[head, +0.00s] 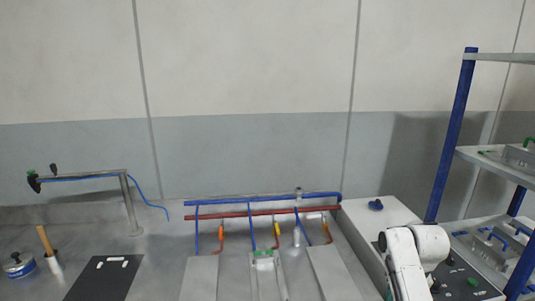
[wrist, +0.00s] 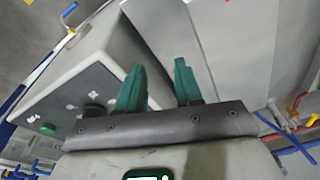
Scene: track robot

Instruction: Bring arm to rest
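My arm (head: 405,262) shows as white links at the lower right of the head view, in front of a grey box. The head view does not show my gripper. In the wrist view my gripper (wrist: 158,88) has two green fingers standing apart with a gap between them. Nothing is held between the fingers. Behind them are a white box with a dark panel (wrist: 62,100) and pale grey plates (wrist: 232,45).
Blue and red pipes (head: 262,205) run along the back of the bench above several grey plates. A blue-posted shelf (head: 452,130) stands at the right. A black mat (head: 100,283), a wooden-handled tool (head: 45,240) and a blue-banded pot (head: 19,266) are at the left.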

